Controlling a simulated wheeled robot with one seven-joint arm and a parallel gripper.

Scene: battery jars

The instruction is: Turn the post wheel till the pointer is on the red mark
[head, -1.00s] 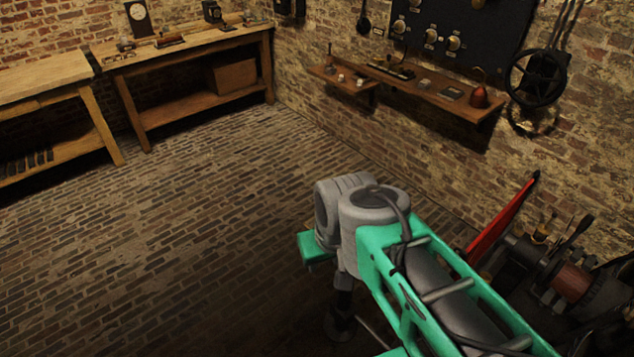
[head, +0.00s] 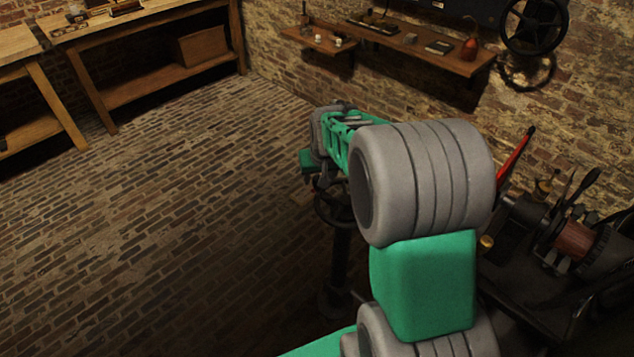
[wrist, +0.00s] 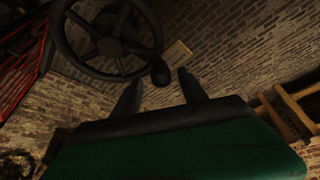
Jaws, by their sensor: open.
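The dark post wheel (wrist: 108,42) fills the upper left of the wrist view, with its spokes and hub showing. A dark round knob (wrist: 160,71) sits at its rim. My gripper (wrist: 160,78) is open, its two dark fingers pointing towards the knob; I cannot tell whether the knob is between the fingertips or just beyond. In the head view the wheel (head: 328,208) shows partly, on a dark post (head: 340,262), behind my arm. My fingers are hidden there. I cannot make out the pointer or red mark; a small pale plate (wrist: 178,53) shows beside the wheel.
A machine with a red bar (head: 514,155) and a brown drum (head: 575,240) stands right of my arm. A wall shelf (head: 400,45) and a wall wheel (head: 534,22) are behind. Workbenches (head: 150,88) stand at the far left. The brick floor (head: 170,230) at left is clear.

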